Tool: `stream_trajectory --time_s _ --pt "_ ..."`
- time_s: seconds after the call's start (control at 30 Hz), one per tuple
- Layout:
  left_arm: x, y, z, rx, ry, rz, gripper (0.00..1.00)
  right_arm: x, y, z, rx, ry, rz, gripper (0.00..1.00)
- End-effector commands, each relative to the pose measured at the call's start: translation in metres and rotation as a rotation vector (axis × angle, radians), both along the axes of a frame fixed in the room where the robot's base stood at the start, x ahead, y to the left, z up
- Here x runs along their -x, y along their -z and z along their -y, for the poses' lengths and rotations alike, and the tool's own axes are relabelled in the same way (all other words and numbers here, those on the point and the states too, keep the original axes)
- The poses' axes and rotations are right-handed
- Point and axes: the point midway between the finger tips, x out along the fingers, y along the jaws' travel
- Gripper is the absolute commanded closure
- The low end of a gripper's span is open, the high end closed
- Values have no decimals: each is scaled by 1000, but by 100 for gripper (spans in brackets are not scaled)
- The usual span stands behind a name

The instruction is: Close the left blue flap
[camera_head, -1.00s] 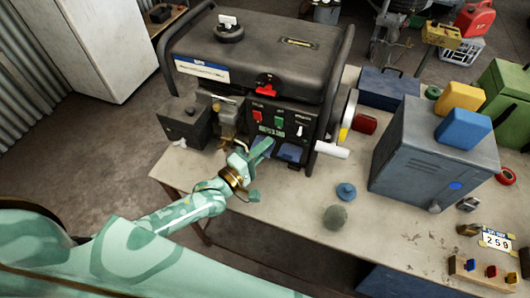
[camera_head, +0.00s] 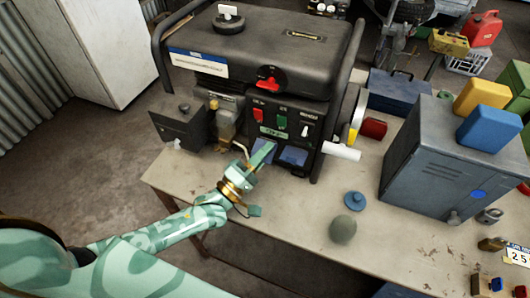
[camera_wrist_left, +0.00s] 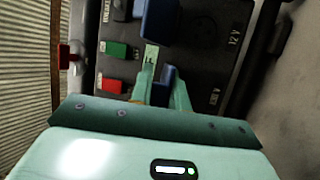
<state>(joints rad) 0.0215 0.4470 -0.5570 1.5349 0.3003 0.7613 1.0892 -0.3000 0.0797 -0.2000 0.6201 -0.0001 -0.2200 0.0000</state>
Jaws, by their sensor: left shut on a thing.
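The left blue flap is on the front panel of the black generator (camera_head: 255,65). It is mostly hidden by my left gripper (camera_head: 264,154) in the head view. In the left wrist view the left blue flap (camera_wrist_left: 168,76) shows between the fingertips of my left gripper (camera_wrist_left: 163,88), which is shut on it. The right blue flap (camera_head: 293,155) is just to the right and stands out from the panel; it also shows at the top of the left wrist view (camera_wrist_left: 160,20). The left flap's exact angle is hard to tell. My right gripper is out of view.
Red and green switches (camera_head: 281,121) sit above the flaps. A white handle (camera_head: 340,151) sticks out at the right. A blue knob (camera_head: 354,201) and a grey-green ball (camera_head: 342,229) lie on the workbench (camera_head: 290,210). A grey metal cabinet (camera_head: 435,155) stands farther right.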

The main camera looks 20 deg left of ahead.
Motion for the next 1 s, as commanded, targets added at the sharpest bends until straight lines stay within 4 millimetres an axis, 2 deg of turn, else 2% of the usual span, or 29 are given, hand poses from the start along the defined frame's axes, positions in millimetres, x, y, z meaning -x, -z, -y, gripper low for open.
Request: stream_trajectory --time_s 0.03,0.1,0.57,0.77,1.0 --pt "-2 -5 -1 6 -1 12 77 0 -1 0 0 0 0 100" --pt "-1 -5 -1 5 -1 11 65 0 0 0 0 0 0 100" --pt "4 1 -2 2 0 2 65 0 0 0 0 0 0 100" --pt "35 14 -16 -1 1 -1 65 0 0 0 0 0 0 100" --pt "93 37 -42 1 0 0 65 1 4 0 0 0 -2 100"
